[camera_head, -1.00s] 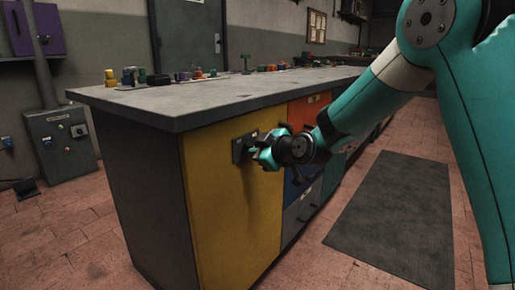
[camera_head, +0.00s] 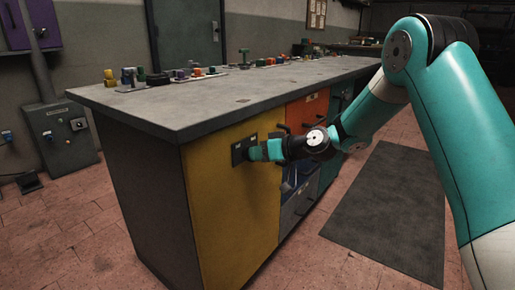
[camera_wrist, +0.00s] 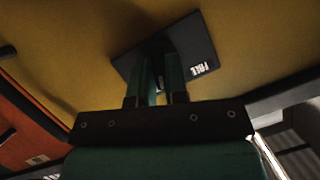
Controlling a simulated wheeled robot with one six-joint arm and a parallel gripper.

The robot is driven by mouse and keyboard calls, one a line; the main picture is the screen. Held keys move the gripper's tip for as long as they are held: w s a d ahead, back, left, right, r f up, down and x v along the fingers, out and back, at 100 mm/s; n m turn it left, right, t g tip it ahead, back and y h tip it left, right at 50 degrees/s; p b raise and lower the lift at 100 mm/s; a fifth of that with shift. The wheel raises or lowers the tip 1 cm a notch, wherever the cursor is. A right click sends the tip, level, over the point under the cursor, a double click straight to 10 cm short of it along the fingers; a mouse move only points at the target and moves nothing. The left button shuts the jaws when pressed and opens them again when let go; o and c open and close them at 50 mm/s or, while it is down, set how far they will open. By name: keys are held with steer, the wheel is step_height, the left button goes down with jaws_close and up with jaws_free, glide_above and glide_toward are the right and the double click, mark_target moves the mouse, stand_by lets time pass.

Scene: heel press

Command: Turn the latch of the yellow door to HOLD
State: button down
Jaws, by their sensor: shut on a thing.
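The yellow door (camera_head: 235,205) is on the near end of the workbench's front and looks shut. A dark latch plate (camera_head: 240,153) is fixed near its top right; it also shows in the wrist view (camera_wrist: 203,45), where a white label reads FREE. My gripper (camera_head: 260,150) is at the plate, its two green fingers (camera_wrist: 159,72) close together and shut on the latch handle. The handle is mostly hidden between the fingers, so its exact angle cannot be told. No HOLD label is visible.
The grey worktop (camera_head: 215,105) overhangs just above the door, with several small coloured parts along its back. An orange drawer (camera_head: 308,110) and a grey drawer (camera_head: 300,205) with bar handles are to the right. A dark mat (camera_head: 390,215) lies on open floor.

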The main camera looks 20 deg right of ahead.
steer(key=m+y+p, duration=0.2)
steer(key=m, duration=0.1)
steer(key=shift+d+g, duration=0.1)
steer(key=shift+g, duration=0.3)
steer(key=shift+f+m+p, duration=0.1)
steer(key=shift+m+p, duration=0.2)
steer(key=c, duration=1.1)
jaws_free()
steer(key=shift+c, duration=0.2)
steer(key=p+v, duration=0.3)
steer(key=v, duration=1.4)
steer(key=shift+d, duration=0.25)
